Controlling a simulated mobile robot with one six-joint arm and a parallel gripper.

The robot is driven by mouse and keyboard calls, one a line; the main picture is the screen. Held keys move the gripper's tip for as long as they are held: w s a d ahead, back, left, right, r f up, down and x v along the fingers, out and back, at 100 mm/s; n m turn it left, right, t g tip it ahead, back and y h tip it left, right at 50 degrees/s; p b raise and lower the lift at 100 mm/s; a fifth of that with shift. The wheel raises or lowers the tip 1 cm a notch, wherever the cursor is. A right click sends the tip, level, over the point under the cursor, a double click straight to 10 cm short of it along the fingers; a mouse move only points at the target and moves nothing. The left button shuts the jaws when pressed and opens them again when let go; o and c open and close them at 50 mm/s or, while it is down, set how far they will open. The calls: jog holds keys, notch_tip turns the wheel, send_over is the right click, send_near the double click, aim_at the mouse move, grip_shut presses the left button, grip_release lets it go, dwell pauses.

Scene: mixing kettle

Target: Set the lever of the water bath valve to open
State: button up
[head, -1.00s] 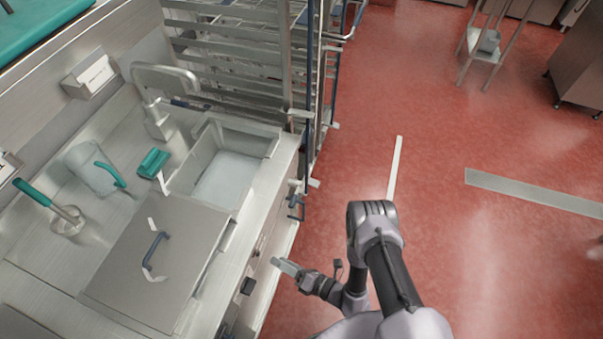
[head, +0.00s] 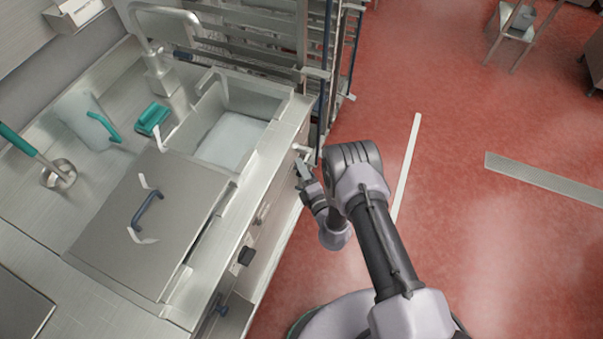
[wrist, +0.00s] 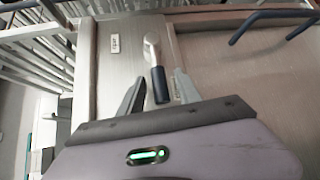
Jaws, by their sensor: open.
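In the wrist view, a small valve lever (wrist: 160,84) with a metal arm and a dark grip is mounted on the steel front panel. Its grip points down in the picture, slightly tilted. My gripper (wrist: 158,78) is open, with one finger on each side of the lever's grip; I cannot tell whether either touches it. A small label (wrist: 115,43) sits left of the lever, too small to read. In the head view, my gripper (head: 302,172) is at the counter's front, beside the open basin (head: 232,140); the lever is not clear there.
A dark bar handle (wrist: 270,22) sticks out right of the lever. A rack (head: 270,50) stands behind the basin. Along the counter's front are a black knob (head: 246,256) and other fittings. A lidded unit (head: 150,235) stands beside the basin.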

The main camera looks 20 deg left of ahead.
jog(key=shift+w+a, duration=0.2)
jog(key=shift+w, duration=0.05)
grip_shut()
dwell(1.4)
